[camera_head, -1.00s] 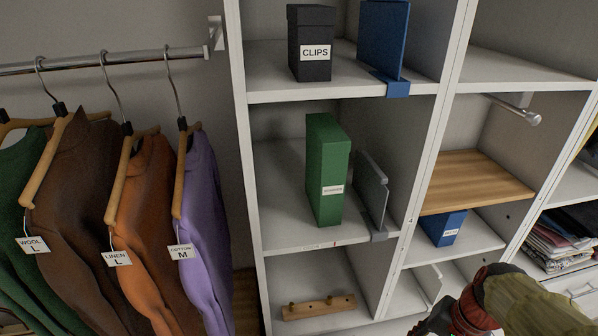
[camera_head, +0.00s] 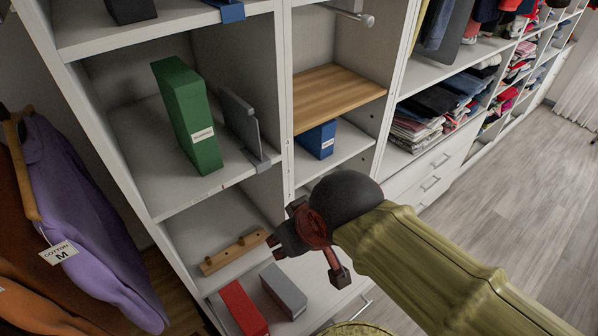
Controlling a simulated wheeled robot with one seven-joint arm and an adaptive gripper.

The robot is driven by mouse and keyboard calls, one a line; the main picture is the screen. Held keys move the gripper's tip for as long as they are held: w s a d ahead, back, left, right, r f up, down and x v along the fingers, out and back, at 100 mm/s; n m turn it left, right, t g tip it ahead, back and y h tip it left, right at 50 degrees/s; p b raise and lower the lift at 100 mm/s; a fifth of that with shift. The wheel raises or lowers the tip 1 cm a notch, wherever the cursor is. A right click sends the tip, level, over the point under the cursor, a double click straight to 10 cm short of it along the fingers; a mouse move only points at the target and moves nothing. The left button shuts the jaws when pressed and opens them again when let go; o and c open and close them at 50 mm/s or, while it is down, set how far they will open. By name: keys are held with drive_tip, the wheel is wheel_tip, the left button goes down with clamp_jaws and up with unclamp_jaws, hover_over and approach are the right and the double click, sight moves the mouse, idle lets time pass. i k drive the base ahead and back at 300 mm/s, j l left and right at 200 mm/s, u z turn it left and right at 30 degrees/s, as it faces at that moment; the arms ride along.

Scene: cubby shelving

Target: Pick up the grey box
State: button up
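The grey box (camera_head: 284,290) lies on the bottom shelf board, low in the picture, beside a red box (camera_head: 243,308) on its left. Its top and near end show. My gripper (camera_head: 308,264) is in front of the shelving, just above and right of the grey box in the picture. Its two fingers are spread apart with nothing between them. I cannot tell how far the fingers are from the box in depth.
A wooden peg rail (camera_head: 234,252) lies in the cubby behind the boxes. Above it stand a green box file (camera_head: 187,115) and a grey bookend (camera_head: 239,122). A blue box (camera_head: 318,139) sits under a wooden board (camera_head: 335,97). Open floor (camera_head: 520,190) lies to the right.

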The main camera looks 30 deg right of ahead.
sight(282, 290)
drive_tip(key=j+z, duration=0.1)
drive_tip(key=z, duration=0.3)
drive_tip(key=k+j+z, duration=0.1)
drive_tip(key=z, duration=0.7)
drive_tip(key=k+j+z, duration=0.1)
drive_tip(key=z, duration=0.25)
drive_tip(key=k+j, duration=0.15)
drive_tip(key=k, duration=0.3)
drive_tip(key=k+j, duration=0.15)
drive_tip(key=k, duration=0.25)
